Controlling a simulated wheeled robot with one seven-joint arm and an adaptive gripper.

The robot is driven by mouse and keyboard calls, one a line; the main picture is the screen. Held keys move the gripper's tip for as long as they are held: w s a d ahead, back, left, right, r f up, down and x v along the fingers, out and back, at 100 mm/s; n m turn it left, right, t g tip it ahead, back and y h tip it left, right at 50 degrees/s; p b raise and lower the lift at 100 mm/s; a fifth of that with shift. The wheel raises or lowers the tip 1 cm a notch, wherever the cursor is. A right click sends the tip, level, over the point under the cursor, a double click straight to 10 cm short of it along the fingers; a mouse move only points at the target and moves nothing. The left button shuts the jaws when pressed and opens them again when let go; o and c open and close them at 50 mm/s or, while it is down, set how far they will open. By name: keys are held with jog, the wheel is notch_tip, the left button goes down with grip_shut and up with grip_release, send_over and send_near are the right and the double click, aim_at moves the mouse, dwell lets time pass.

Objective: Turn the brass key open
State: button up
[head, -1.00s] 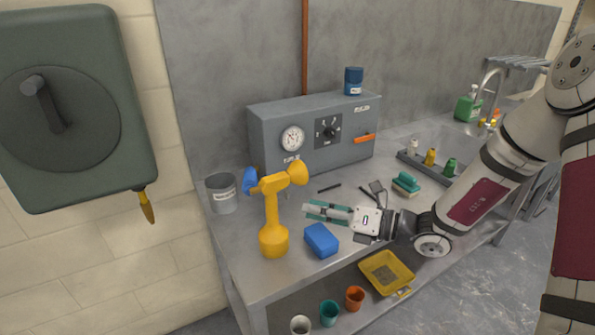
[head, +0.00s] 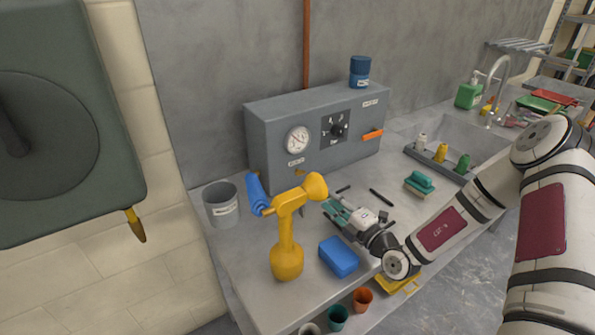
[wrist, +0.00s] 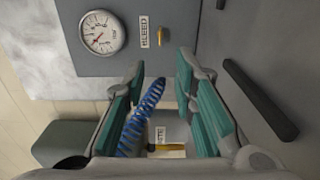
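The small brass key (wrist: 161,36) sticks out of the grey box's front, beside a BLEED label (wrist: 144,31), in the wrist view. In the head view it is a small brass spot (head: 300,172) below the gauge. My gripper (wrist: 160,78) is open, with teal pads apart, and faces the box; the key appears ahead, between and beyond the fingertips, and apart from them. In the head view my gripper (head: 334,211) is over the bench, in front of the box. The space between the fingers holds nothing gripped.

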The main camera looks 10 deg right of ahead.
aim_at(302, 174)
jog(key=x, duration=1.4)
jog(key=shift+d, duration=0.1)
grip_shut()
